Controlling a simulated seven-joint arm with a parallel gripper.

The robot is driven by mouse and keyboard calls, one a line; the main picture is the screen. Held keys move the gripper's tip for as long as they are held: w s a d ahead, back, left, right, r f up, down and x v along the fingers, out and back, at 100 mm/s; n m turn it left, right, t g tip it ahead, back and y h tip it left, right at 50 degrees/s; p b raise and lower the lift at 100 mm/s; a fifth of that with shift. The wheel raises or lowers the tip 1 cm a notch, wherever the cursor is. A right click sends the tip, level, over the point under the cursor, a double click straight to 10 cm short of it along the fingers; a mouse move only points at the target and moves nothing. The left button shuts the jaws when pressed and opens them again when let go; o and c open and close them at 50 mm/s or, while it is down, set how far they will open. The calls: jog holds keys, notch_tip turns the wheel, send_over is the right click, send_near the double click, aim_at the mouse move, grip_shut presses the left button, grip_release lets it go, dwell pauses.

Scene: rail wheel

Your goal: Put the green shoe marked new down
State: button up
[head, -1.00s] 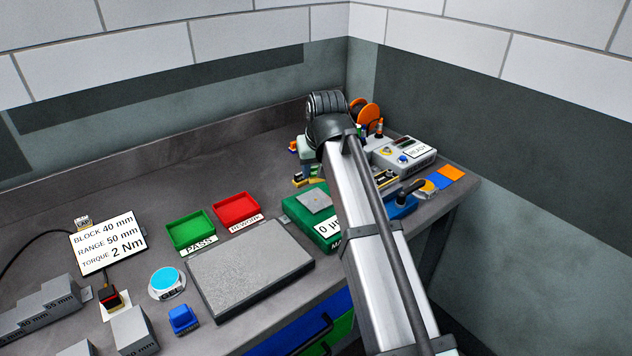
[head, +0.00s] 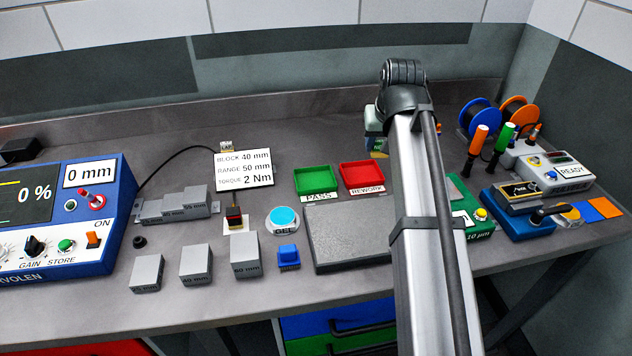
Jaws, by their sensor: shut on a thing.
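I cannot make out the green shoe marked new in the head view. My own arm (head: 432,230) rises through the right middle of the picture and bends at a dark joint (head: 405,85) over the back of the bench. My gripper's fingers and whatever they hold are hidden behind it. A pale green and white part (head: 373,118) shows just left of the joint; I cannot tell what it is. A green tray marked PASS (head: 318,180) and a red tray marked REWORK (head: 362,176) stand left of my arm, and both look empty.
A grey plate (head: 345,238) lies in front of the trays. A small blue block (head: 288,256), a cyan GEL pot (head: 283,220) and grey step blocks (head: 245,255) stand to its left. A blue instrument (head: 75,220) fills the far left. Tools and spools (head: 478,118) crowd the right.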

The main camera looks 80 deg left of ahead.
jog(key=n, duration=0.2)
send_over(314, 178)
jog(key=d, duration=0.4)
notch_tip(314, 178, down, 2)
jog(key=a, duration=0.2)
jog(key=shift+g, duration=0.4)
jog(key=shift+a+f, duration=0.2)
jog(key=shift+f, duration=4.8)
jog(key=shift+f, duration=0.15)
jog(key=o, duration=1)
jog(key=shift+o, duration=0.2)
jog(key=v, duration=1.2)
